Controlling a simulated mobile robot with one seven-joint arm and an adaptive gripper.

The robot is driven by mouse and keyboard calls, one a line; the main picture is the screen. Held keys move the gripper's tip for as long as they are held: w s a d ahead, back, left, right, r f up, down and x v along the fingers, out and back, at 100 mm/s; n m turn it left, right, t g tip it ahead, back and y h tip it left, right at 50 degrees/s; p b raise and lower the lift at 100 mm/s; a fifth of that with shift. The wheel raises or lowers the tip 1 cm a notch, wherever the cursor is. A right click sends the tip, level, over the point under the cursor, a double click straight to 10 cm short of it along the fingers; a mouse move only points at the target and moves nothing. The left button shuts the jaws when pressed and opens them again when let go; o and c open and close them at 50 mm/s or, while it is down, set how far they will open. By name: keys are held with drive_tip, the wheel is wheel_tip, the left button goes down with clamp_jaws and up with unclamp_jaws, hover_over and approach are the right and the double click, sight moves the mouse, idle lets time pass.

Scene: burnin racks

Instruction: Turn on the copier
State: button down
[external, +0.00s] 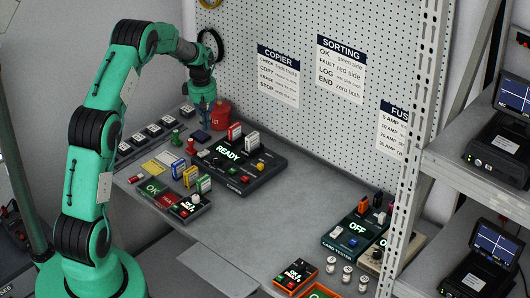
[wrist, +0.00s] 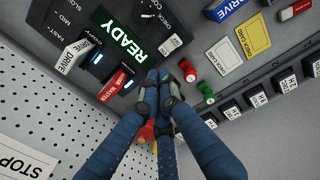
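The copier (external: 226,176) is a dark box on the bench below the COPIER sign (external: 279,76), with a lit green READY display and red and white pieces standing in its back. In the wrist view the copier (wrist: 185,45) is upside down, with READY large, a red MASTER piece (wrist: 116,86) and white DRIVE pieces in it. My gripper (external: 205,112) is above the bench, to the left of the copier's back. In the wrist view my gripper's fingertips (wrist: 157,80) are together and appear empty, over the copier's edge; whether they touch it cannot be told.
A red can (external: 221,114) stands by my gripper. Green and red pegs (wrist: 187,70) are close to my fingers. Labelled black blocks (external: 154,130) line the bench's left side. A card tester (external: 348,236) stands at the right front. The bench middle is clear.

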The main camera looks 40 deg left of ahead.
drive_tip(key=shift+w+r, duration=0.2)
drive_tip(key=shift+r, duration=1.1)
drive_tip(key=shift+w+r, duration=0.15)
drive_tip(key=shift+r, duration=1.15)
drive_tip(key=shift+r, duration=0.1)
drive_tip(key=s+d+r+m+t+b, duration=0.15)
drive_tip(key=s+d+r+m, duration=0.25)
drive_tip(key=s+d+r, duration=0.7)
drive_tip(key=s+d+r+m+t+b, duration=0.15)
drive_tip(key=s+d+r+m, duration=0.35)
drive_tip(key=d+r, duration=0.6)
drive_tip(key=s+d+r+m+b, duration=0.1)
drive_tip(key=s+d+r+m, duration=0.15)
drive_tip(key=s, duration=0.55)
drive_tip(key=s+d+r+m+b, duration=0.1)
drive_tip(key=s+d+r+b, duration=0.1)
drive_tip(key=s+d, duration=0.35)
drive_tip(key=s+d+f+m+t+b, duration=0.1)
drive_tip(key=s+f+m, duration=0.1)
drive_tip(key=s, duration=0.7)
drive_tip(key=s+d+f+m+t+b, duration=0.1)
drive_tip(key=s+d+f+m, duration=0.1)
drive_tip(key=s, duration=0.7)
drive_tip(key=shift+d+f+m, duration=0.15)
drive_tip(key=shift+d+m, duration=0.15)
drive_tip(key=shift+m, duration=0.45)
